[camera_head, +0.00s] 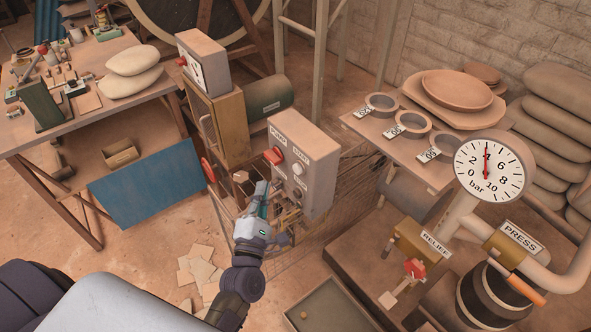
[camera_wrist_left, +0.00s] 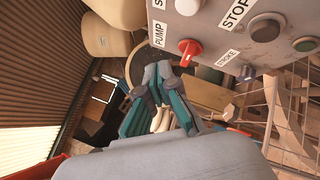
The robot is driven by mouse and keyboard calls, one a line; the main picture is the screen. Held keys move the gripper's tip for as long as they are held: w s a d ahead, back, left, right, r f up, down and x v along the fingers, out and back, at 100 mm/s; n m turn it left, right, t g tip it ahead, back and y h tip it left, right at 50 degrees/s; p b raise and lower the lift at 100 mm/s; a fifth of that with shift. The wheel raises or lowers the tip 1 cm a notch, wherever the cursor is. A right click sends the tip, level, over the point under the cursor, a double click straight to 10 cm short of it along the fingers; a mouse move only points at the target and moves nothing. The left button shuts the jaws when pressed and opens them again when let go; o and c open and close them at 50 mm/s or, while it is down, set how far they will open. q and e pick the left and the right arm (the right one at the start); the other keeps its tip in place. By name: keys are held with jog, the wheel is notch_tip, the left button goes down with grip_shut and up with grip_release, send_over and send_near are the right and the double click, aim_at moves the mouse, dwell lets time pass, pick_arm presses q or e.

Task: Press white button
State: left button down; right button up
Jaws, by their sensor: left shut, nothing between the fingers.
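The grey control box (camera_head: 309,160) stands in the middle of the head view, with PUMP and START labels on its face. The white button (camera_head: 298,168) sits on that face, right of a red knob (camera_head: 273,156). In the left wrist view the white button (camera_wrist_left: 187,6) is cut by the top edge, above the red knob (camera_wrist_left: 190,48). A dark button (camera_wrist_left: 265,27) is beside the STOP label. My left gripper (camera_head: 262,192) is shut and empty, in front of and below the buttons, apart from the white button. Its fingers also show in the wrist view (camera_wrist_left: 158,76).
A gauge (camera_head: 488,169) with its needle pointing up and a PRESS unit (camera_head: 520,238) are at right. A bench with rings (camera_head: 382,103) stands behind. A cluttered table (camera_head: 60,135) is at left. A wire frame (camera_head: 235,225) lies below the box.

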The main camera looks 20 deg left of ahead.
pick_arm(q)
jog(key=w+d, duration=0.3)
jog(key=w, duration=0.2)
jog(key=shift+w+b, duration=0.15)
jog(key=shift+b, duration=0.25)
jog(key=shift+w+d, duration=0.1)
jog(key=shift+d, duration=0.05)
dwell(1.0)
jog(key=shift+w+d, duration=0.15)
jog(key=shift+w, duration=0.15)
jog(key=shift+w+d, duration=0.25)
jog(key=shift+w, duration=0.15)
dwell(0.9)
jog(key=shift+s, duration=0.1)
jog(key=shift+s+a, duration=0.45)
jog(key=shift+s, duration=0.25)
jog(key=s+a, duration=0.1)
jog(key=s, duration=0.2)
jog(key=s+a, duration=0.1)
jog(key=shift+s+a+p, duration=0.15)
jog(key=shift+a+p, duration=0.15)
jog(key=shift+p, duration=0.05)
